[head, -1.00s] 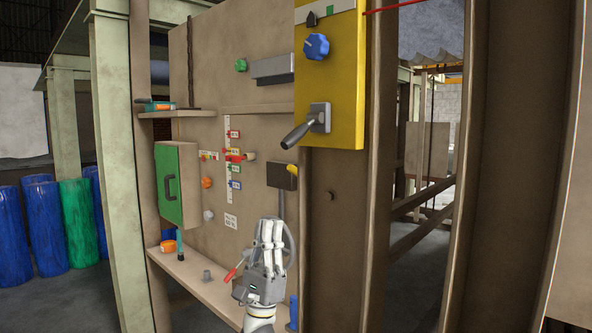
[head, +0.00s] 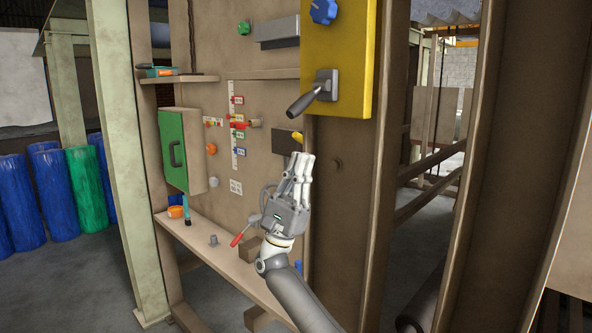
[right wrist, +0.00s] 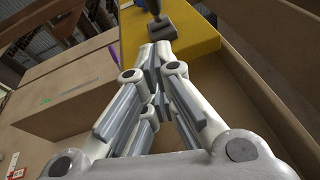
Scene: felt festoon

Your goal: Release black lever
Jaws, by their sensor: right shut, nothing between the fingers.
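The black lever (head: 304,103) sticks out from a grey mount (head: 326,84) on the yellow panel (head: 352,70) and slants down to the left. It also shows at the top of the right wrist view (right wrist: 154,8), partly cut off by the frame edge. My right gripper (head: 301,158) is shut and empty, with its fingers pointing up. In the head view it shows below the lever and apart from it. My left gripper is not in view.
A blue knob (head: 323,10) sits above the lever on the panel. A red lever (head: 242,236) stands by the low shelf (head: 225,255). A brown post (head: 345,200) is close on the right.

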